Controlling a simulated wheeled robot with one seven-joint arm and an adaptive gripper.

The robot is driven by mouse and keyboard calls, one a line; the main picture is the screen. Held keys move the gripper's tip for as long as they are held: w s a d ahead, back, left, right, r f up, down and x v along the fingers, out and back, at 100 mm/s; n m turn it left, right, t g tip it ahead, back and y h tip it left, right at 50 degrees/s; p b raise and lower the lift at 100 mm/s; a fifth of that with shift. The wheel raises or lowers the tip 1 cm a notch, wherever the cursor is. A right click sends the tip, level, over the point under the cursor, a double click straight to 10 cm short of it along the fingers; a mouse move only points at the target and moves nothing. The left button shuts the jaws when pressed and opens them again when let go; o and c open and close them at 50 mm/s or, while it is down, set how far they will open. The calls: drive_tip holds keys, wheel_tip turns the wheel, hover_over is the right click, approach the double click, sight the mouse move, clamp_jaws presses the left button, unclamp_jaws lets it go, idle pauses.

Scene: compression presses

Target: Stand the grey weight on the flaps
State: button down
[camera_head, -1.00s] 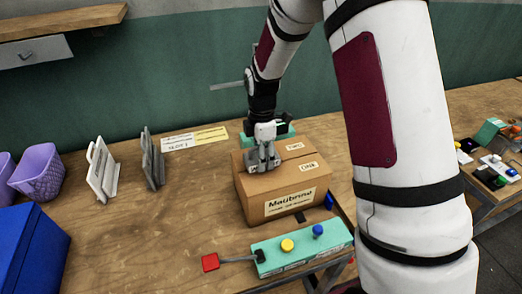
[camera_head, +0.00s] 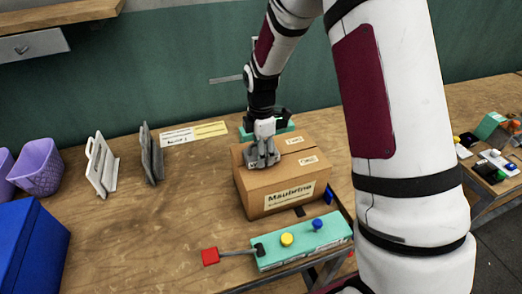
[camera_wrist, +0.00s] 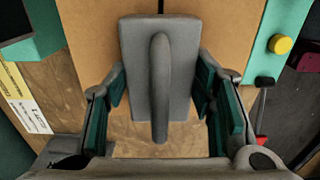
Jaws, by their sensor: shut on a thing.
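The grey weight (camera_wrist: 182,60) is a flat grey slab with a raised handle along its middle, seen from above in the wrist view. There the weight blends with the fingers. The box's closed top flaps (camera_wrist: 228,40) lie under the weight in the wrist view, with a seam between them. Whether the weight touches the flaps is hard to tell.
A teal control box (camera_head: 300,246) with yellow and blue buttons and a red-ended lever (camera_head: 210,256) stands before the box. A white stand (camera_head: 102,166), a grey stand (camera_head: 151,155), purple baskets (camera_head: 38,170) and a blue bin (camera_head: 32,250) stand left. Bare wood lies between.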

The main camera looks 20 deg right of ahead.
drive_tip(key=shift+f, duration=0.3)
idle(0.4)
drive_tip(key=c, duration=0.6)
unclamp_jaws()
drive_tip(key=shift+c, duration=0.2)
drive_tip(key=shift+f, duration=0.15)
wheel_tip(320, 180, up, 12)
drive_tip(key=shift+f, duration=0.25)
drive_tip(key=shift+r, duration=0.35)
